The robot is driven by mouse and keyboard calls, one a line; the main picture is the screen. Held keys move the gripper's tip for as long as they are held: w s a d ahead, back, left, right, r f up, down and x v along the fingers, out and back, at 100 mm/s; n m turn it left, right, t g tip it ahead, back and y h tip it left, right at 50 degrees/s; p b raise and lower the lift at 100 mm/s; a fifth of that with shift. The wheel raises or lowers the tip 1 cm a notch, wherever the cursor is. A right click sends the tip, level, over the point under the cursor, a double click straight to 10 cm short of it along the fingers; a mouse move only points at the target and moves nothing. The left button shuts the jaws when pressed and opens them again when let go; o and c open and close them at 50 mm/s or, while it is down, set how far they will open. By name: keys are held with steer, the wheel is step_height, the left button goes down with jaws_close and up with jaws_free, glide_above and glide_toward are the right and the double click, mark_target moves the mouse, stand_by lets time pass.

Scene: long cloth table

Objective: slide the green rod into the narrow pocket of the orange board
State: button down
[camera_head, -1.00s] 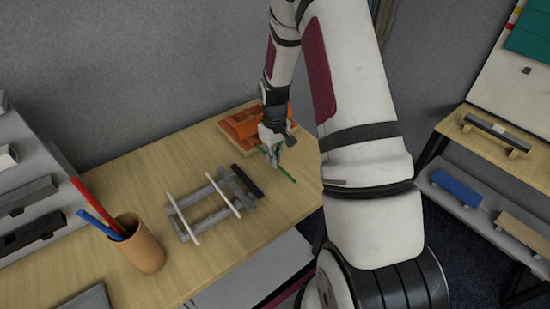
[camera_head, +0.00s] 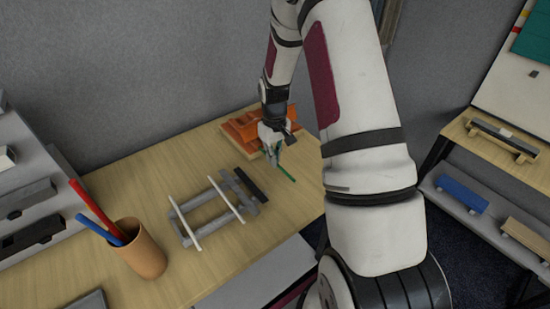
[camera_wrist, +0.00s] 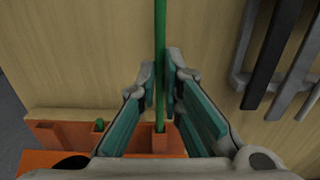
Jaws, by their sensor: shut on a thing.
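My gripper (camera_head: 274,153) is shut on the thin green rod (camera_head: 287,174) beside the orange board (camera_head: 228,126). In the wrist view the rod (camera_wrist: 160,30) runs up and down the picture between the two teal-padded fingers (camera_wrist: 161,85). Its lower end shows at an upright orange part of the board (camera_wrist: 165,143). I cannot tell whether that end is inside the pocket or only in front of it. A short green end (camera_wrist: 99,125) shows in another slot of the board, to the left. My gripper hides part of the board in the head view.
A grey rack (camera_head: 190,217) with two pale rods and a dark bar (camera_head: 250,184) stands on the table close to my gripper. A tan cup (camera_head: 142,252) with red and blue rods stands nearer the front.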

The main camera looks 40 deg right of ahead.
mark_target(263, 151)
steer(key=shift+w+a+b, duration=0.15)
steer(key=shift+w+b, duration=1.8)
steer(key=shift+w, duration=1.25)
steer(key=shift+s, duration=0.15)
steer(key=shift+s+p, duration=2.6)
steer(key=shift+s, duration=1.5)
steer(key=shift+w+b, duration=0.45)
steer(key=shift+w, duration=0.5)
